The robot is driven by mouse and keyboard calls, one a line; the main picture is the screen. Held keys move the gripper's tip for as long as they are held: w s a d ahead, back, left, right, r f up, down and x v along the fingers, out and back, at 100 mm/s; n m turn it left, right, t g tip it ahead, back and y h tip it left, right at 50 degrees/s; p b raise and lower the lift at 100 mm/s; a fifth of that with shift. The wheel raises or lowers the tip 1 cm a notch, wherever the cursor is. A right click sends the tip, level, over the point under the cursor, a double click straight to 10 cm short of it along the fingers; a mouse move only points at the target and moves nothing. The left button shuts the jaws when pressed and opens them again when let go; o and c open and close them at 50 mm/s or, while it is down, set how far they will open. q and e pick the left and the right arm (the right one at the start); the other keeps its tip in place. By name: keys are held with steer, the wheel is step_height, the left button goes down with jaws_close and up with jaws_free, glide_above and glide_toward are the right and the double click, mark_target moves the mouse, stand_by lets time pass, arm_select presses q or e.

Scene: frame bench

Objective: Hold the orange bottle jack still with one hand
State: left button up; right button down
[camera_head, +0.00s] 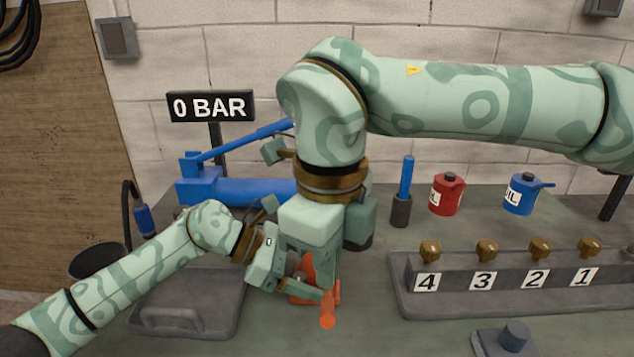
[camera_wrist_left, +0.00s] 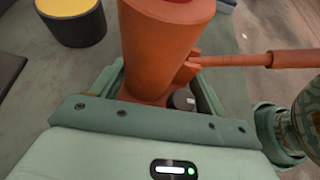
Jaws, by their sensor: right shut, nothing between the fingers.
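The orange bottle jack (camera_head: 308,266) stands on the bench near the middle of the head view, largely hidden behind my grippers. Its orange lever (camera_head: 328,312) points toward the camera. In the left wrist view the jack body (camera_wrist_left: 160,45) is close up, with its lever (camera_wrist_left: 260,60) reaching to the right. My left gripper (camera_head: 292,283) is at the jack, with a finger on either side of the lower body. I cannot tell whether both fingers press on it. My right gripper (camera_head: 320,268) points down just above the jack, shut and empty.
A blue pump (camera_head: 240,190) and a "0 BAR" sign (camera_head: 212,106) stand behind. Red (camera_head: 447,194) and blue (camera_head: 521,193) cans are at the back right. A numbered rack (camera_head: 510,270) sits right, a grey tray (camera_head: 190,305) left. Bench between jack and rack is clear.

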arm_select(q)
steer(key=o, duration=0.3)
